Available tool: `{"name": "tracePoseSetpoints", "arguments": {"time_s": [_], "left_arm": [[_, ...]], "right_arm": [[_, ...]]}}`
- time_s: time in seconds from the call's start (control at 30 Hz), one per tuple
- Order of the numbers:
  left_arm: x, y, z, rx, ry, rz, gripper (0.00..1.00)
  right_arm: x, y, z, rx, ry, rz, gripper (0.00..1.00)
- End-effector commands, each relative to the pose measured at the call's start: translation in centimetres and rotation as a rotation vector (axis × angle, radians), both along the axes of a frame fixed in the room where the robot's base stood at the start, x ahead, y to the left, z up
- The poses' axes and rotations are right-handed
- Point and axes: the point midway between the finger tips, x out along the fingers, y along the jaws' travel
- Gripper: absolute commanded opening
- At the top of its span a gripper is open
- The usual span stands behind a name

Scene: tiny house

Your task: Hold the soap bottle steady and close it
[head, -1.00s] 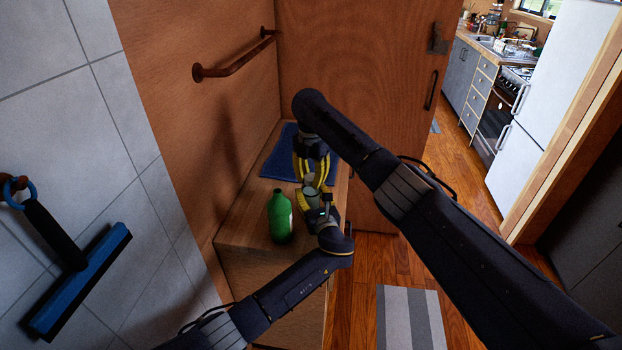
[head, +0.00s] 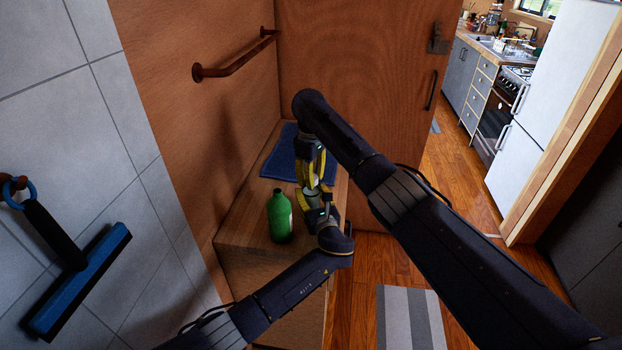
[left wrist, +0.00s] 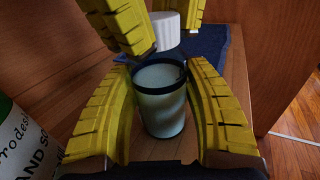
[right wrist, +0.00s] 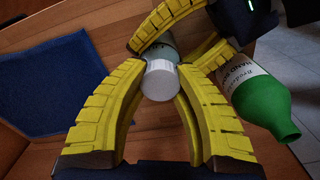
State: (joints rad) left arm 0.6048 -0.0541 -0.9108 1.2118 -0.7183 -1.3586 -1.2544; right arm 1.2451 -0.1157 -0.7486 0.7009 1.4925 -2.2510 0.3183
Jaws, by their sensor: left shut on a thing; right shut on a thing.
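The small translucent soap bottle (left wrist: 163,112) with a black rim stands upright on the wooden cabinet top. My left gripper (left wrist: 160,72) is shut on it, one yellow finger on each side. My right gripper (right wrist: 160,85) is shut on a round white cap (right wrist: 160,78). The cap also shows in the left wrist view (left wrist: 165,32), above and beyond the bottle's open mouth, apart from the rim. In the head view, the right gripper (head: 311,176) is just above the left gripper (head: 318,207); their fingers hide most of the bottle and cap.
A green bottle (head: 280,217) with a hand soap label stands left of my left gripper. A blue towel (head: 284,158) lies behind the grippers. The wooden cabinet top (head: 240,232) ends at a free edge on the right. A wall rail (head: 235,68) is above.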

Motion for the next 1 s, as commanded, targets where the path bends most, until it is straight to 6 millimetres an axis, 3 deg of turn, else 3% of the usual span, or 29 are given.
{"name": "tracePoseSetpoints", "arguments": {"time_s": [0.27, 0.43, 0.47, 0.63, 1.0], "left_arm": [[0.04, 0.09, -0.04, 0.000, 0.001, 0.001, 0.00], [0.04, 0.10, -0.04, 0.000, 0.001, 0.001, 0.00], [0.04, 0.10, -0.04, 0.000, 0.001, 0.001, 0.00], [0.04, 0.09, -0.04, 0.001, 0.001, 0.001, 0.00], [0.02, 0.08, -0.04, 0.001, 0.000, 0.001, 0.00]], "right_arm": [[-0.04, 0.03, -0.07, 0.000, 0.000, -0.398, 0.00], [-0.02, 0.01, -0.05, -0.001, 0.000, -0.418, 0.00], [-0.02, 0.01, -0.05, -0.001, 0.000, -0.418, 0.31], [-0.02, 0.01, -0.04, 0.000, -0.001, -0.416, 0.51], [0.01, 0.06, 0.49, 0.002, -0.001, -0.415, 0.53]]}}
